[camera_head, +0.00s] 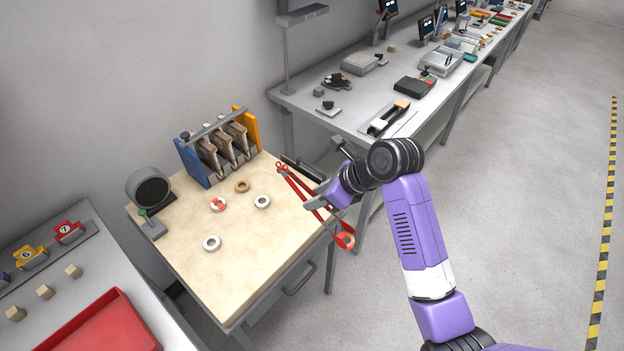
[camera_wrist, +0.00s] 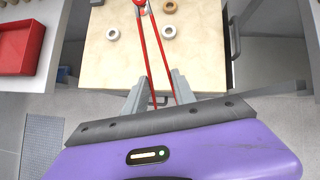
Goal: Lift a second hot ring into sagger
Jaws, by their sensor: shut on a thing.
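My gripper (camera_head: 316,200) is shut on red long-handled tongs (camera_head: 296,184) above the right edge of the table. In the wrist view, my gripper (camera_wrist: 158,94) has the red tongs (camera_wrist: 147,48) running away between its fingers, towards the table's far side. The tips are partly cut off at the top edge. White rings (camera_head: 262,201) (camera_head: 211,243) lie apart on the tabletop. A brown ring (camera_head: 243,186) lies farther back. A pale ring with red on it (camera_head: 218,204) lies between them. I cannot tell which object is the sagger.
The pale table (camera_head: 250,270) has free room at its front. A rack with blue and orange side panels (camera_head: 190,160) and hanging brown slabs stands at the back. A grey drum with a dark opening (camera_head: 151,190) stands at the left. A red tray (camera_head: 105,325) lies on the neighbouring bench.

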